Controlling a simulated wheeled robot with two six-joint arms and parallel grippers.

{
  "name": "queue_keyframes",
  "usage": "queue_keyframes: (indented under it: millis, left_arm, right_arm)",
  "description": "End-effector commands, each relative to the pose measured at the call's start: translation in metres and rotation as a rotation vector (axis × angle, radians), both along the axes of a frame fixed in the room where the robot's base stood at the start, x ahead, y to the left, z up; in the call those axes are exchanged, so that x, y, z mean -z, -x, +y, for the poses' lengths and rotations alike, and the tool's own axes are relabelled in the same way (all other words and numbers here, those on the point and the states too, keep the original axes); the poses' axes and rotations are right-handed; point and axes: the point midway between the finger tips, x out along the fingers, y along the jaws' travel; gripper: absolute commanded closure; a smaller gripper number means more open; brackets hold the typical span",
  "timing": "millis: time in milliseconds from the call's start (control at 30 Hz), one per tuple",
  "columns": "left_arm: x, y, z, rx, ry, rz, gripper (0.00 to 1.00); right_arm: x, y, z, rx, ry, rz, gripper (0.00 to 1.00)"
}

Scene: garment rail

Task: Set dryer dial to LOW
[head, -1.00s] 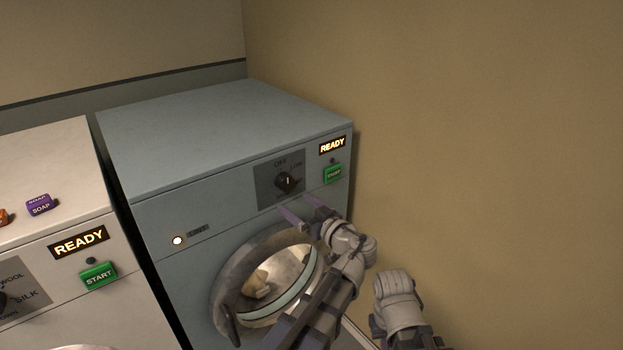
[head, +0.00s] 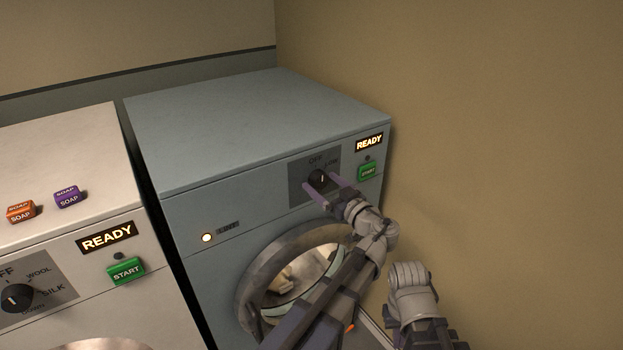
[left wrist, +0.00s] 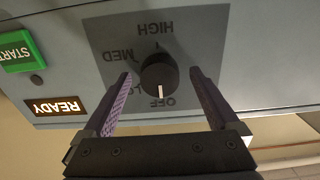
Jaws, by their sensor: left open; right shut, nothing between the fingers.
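The blue-grey dryer (head: 230,215) stands against the wall. Its black dial (head: 319,179) sits on a dark grey panel at the upper right of its front. In the left wrist view the dial (left wrist: 158,73) appears upside down, its white mark pointing at OFF. HIGH and MED are readable; LOW is partly covered by a finger. My left gripper (left wrist: 158,95) is open, with one purple finger on either side of the dial and gaps to both. It also shows at the dial in the head view (head: 318,190). My right gripper (head: 410,275) is lower right, empty, fingertips hidden.
A READY display (head: 369,142) and green START button (head: 367,172) are right of the dial. The round dryer door (head: 258,290) is below. A white washer (head: 75,150) with two soap boxes stands left. The wall is close on the right.

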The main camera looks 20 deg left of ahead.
Motion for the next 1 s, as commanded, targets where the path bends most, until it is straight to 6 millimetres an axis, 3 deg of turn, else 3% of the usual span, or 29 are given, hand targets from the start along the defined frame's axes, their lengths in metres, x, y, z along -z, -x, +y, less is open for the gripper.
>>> queue_keyframes:
  millis: [333,1000]
  left_arm:
    - [0.0000,-0.0020,-0.0012,0.001,0.000,0.000,0.08]
    - [0.0000,-0.0019,-0.0011,0.001,0.000,0.000,0.83]
  right_arm:
    - [0.0000,0.0003,-0.0002,0.000,0.000,0.000,1.00]
    - [0.0000,0.0002,-0.0002,0.000,0.000,0.000,1.00]
